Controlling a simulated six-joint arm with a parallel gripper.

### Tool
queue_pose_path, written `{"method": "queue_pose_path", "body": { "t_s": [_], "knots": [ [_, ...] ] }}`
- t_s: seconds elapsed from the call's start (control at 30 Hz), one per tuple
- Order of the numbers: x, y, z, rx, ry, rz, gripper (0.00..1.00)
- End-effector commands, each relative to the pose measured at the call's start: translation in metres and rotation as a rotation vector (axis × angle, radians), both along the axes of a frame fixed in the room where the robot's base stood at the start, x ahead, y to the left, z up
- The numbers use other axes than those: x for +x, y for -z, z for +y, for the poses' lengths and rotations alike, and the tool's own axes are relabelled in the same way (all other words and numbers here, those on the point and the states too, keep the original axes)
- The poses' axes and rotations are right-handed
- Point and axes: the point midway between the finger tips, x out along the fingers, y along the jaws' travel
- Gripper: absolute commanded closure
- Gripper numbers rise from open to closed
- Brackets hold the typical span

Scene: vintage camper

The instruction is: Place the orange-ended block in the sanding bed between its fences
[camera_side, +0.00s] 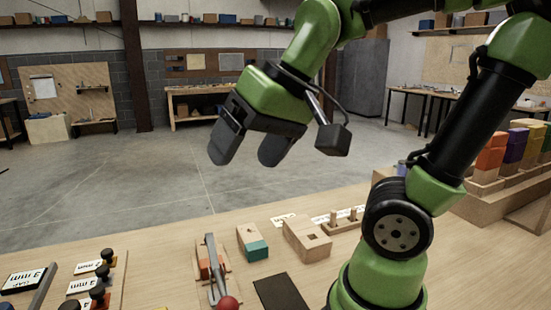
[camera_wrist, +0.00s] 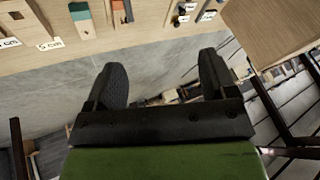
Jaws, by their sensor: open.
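My gripper (camera_side: 245,160) is open and empty, high above the far edge of the bench in the side view. Its two spread fingers also show in the wrist view (camera_wrist: 162,65), with nothing between them. An orange piece (camera_side: 204,264), apparently the orange-ended block, lies low in a narrow wooden fixture (camera_side: 198,248) with rails, which looks like the sanding bed. A grey lever with a red knob (camera_side: 228,303) partly covers it. Orange also shows at the top of the wrist view (camera_wrist: 118,17). I cannot tell exactly how the block sits between the fences.
A teal-ended block (camera_side: 257,250) lies right of the fixture, then a wooden block with a hole (camera_side: 300,232) and a peg board (camera_side: 345,218). A black pad (camera_side: 280,292) lies in front. Black-knobbed pieces (camera_side: 103,270) and cards stand left. Coloured blocks (camera_side: 491,158) stack at right.

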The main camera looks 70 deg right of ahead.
Motion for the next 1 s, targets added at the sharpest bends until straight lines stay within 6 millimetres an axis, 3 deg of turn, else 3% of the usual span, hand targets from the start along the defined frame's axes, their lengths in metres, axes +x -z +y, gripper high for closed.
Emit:
{"method": "queue_pose_path", "body": {
  "t_s": [0.1,0.23,1.0],
  "knots": [
    [-0.026,0.001,0.008,0.004,-0.043,-0.073,0.22],
    [-0.039,0.004,0.011,0.007,-0.066,-0.108,0.22],
    [-0.042,0.005,0.012,0.008,-0.07,-0.116,0.22]
  ]
}}
